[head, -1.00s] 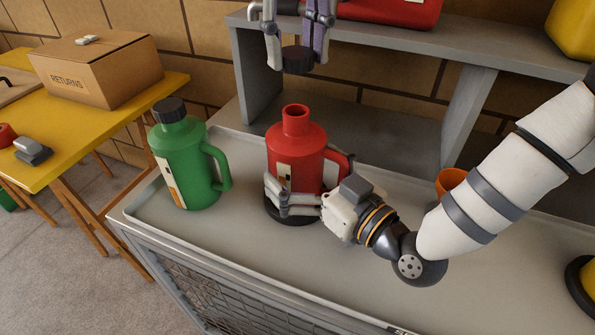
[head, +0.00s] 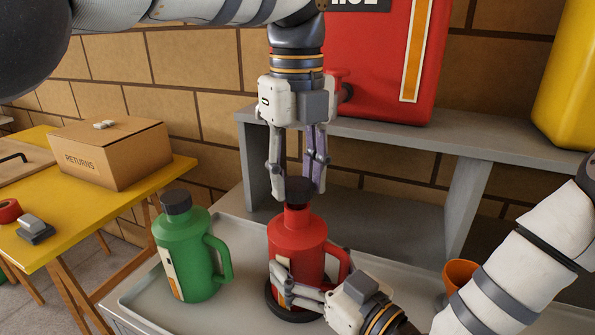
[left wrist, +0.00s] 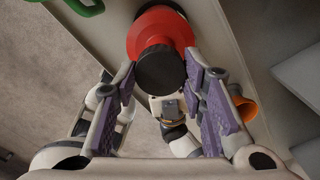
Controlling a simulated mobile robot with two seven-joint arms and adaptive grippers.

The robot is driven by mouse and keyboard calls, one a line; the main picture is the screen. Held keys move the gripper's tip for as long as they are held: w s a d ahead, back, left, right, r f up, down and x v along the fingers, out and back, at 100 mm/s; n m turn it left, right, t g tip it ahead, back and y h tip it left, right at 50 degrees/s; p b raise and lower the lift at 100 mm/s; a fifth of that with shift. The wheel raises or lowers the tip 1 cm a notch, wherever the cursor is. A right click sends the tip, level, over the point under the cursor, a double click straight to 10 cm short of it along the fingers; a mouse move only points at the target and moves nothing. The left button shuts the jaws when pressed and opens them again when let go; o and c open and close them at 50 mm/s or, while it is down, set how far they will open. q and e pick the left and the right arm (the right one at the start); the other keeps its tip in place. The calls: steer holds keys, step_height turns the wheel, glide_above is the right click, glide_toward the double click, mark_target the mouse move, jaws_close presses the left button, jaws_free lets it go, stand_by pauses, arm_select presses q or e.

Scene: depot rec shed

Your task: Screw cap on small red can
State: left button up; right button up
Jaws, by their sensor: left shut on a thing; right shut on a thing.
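The small red can (head: 300,240) stands upright on a dark round base (head: 272,297) on the grey worktop. My right gripper (head: 290,290) is shut around the can's lower body from the front right. My left gripper (head: 298,192) points straight down and is shut on the black cap (head: 296,187). The cap sits upright at the top of the can's neck, seeming to touch it; the thread is hidden. In the left wrist view the cap (left wrist: 160,68) lies between the purple-padded fingertips, over the red can (left wrist: 152,25).
A green can (head: 185,255) with a black cap stands to the left on the worktop (head: 135,295). An orange cup (head: 459,272) is at the right. A grey shelf (head: 400,138) with a large red container (head: 385,60) stands behind. A yellow table (head: 60,230) holds a cardboard box (head: 110,152).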

steer(key=shift+w, duration=0.1)
arm_select(q)
steer(key=shift+f, duration=0.85)
arm_select(e)
steer(key=shift+d, duration=0.1)
arm_select(q)
steer(key=shift+f, duration=0.55)
arm_select(e)
jaws_close()
arm_select(q)
steer(key=m, duration=0.5)
steer(key=shift+d+m, duration=0.1)
steer(key=shift+m, duration=0.2)
steer(key=m, duration=0.2)
steer(key=shift+f+m, duration=0.1)
steer(key=shift+m, duration=0.3)
steer(key=m, duration=0.4)
steer(key=shift+m, duration=0.4)
